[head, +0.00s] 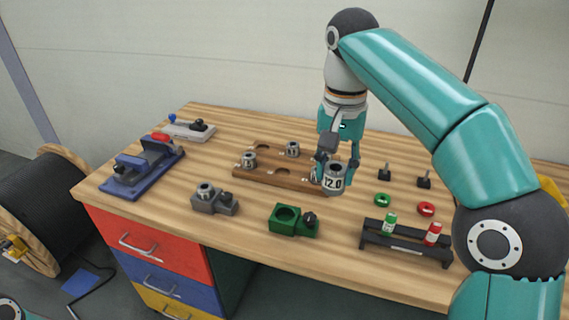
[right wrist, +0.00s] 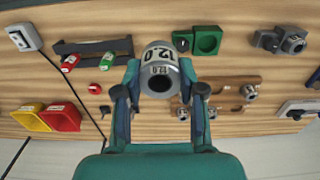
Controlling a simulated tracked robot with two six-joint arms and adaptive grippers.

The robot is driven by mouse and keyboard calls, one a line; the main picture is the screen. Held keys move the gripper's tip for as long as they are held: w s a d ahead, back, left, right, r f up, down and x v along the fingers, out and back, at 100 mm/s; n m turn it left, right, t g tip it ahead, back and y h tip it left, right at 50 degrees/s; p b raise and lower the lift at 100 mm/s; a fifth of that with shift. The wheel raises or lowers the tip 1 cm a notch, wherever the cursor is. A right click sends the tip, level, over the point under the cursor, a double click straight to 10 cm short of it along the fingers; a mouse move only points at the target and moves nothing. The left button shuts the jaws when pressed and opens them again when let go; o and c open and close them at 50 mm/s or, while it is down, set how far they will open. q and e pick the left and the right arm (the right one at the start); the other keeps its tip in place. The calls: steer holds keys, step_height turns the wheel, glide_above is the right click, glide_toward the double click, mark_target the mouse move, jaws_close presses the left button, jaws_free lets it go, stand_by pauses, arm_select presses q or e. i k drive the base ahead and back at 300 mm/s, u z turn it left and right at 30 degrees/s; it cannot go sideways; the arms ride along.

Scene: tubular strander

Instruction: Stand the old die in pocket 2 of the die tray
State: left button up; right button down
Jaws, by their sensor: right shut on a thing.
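My right gripper (head: 336,164) is shut on a grey metal die marked 12.0 (head: 334,181), held upright above the table at the right end of the wooden die tray (head: 245,174). The right wrist view shows this die (right wrist: 160,68) between the fingers (right wrist: 160,90), its round bore visible. Three other dies sit in the tray: one at left (head: 249,160), one at the back (head: 292,149), and one at right (head: 314,176), partly hidden by the held die. Empty pockets show at the back left and front middle. Pocket numbers are too small to read. My left gripper is out of view.
A green holder (head: 291,221) and a grey fixture (head: 214,199) stand in front of the tray. A black rack (head: 405,245) with green and red bottles is at the front right. A blue vise (head: 145,168) is at the left.

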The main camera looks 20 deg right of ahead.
mark_target(283, 175)
steer(key=u, duration=0.05)
steer(key=i, duration=1)
